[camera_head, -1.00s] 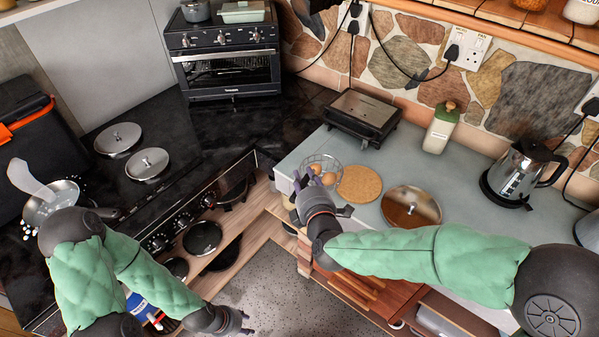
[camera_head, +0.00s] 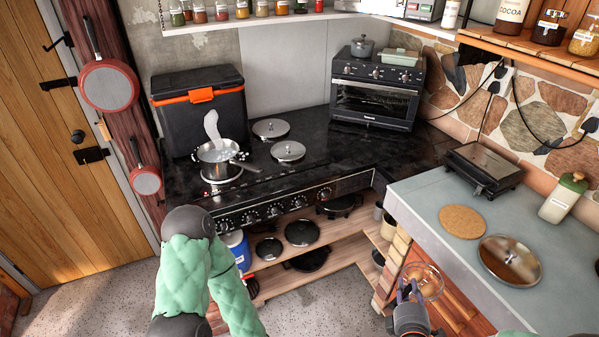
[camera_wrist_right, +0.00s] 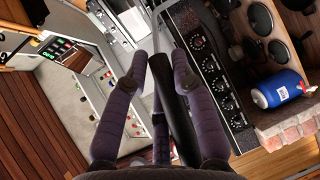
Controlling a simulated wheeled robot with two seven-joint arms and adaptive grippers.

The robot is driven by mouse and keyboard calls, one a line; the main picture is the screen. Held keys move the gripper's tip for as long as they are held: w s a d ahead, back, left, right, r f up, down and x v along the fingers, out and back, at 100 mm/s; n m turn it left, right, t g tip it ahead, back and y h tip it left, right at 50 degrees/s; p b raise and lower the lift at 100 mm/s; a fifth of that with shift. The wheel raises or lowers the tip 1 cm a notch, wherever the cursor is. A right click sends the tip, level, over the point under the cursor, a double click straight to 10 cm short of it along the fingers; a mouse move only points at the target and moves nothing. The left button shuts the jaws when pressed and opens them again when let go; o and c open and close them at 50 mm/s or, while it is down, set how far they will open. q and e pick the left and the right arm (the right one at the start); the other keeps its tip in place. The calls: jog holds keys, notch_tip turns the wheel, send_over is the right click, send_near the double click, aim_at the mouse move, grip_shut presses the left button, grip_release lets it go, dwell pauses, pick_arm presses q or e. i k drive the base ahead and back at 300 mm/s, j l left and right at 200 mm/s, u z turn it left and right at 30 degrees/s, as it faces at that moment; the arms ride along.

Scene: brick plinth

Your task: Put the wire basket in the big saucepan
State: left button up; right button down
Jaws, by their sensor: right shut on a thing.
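In the right wrist view a dark bar lies between the fingers of my right gripper (camera_wrist_right: 162,62). The big saucepan (camera_head: 212,172) is a shiny metal pan on the black hob at the back left, with white bubbles and a pale steam plume. The basket is far to its right. My left arm shows, but its gripper is out of frame.
Two steel hob covers (camera_head: 288,151) lie right of the saucepan. A black cool box (camera_head: 200,110) stands behind it. A toaster oven (camera_head: 375,92) is at the back corner. A steel lid (camera_head: 510,262) and a cork mat (camera_head: 462,221) lie on the worktop (camera_head: 420,195).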

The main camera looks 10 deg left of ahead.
aim_at(208, 175)
jog(key=j+u, duration=0.15)
jog(key=j, duration=0.55)
jog(key=j+u, duration=0.15)
jog(key=j, duration=0.5)
jog(key=i+j+u, duration=0.15)
jog(key=j, duration=0.55)
